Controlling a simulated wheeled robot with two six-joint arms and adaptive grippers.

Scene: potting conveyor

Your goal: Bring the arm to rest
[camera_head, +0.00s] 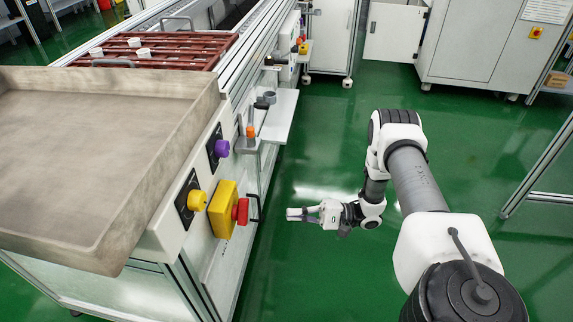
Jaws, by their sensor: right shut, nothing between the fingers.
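My right arm (412,180) comes in from the lower right and bends back down at its elbow. Its right gripper (292,214) points left, shut and empty, over the green floor. The fingertips are a little to the right of the black handle on the conveyor's side, apart from it as far as I can tell. My left gripper does not show.
The conveyor bench with a grey tray (165,95) fills the left. A red stop button (240,211) on a yellow box, a yellow knob (197,200) and a purple knob (221,148) stick out. A white shelf (279,116) juts out beyond. Green floor (310,150) is open.

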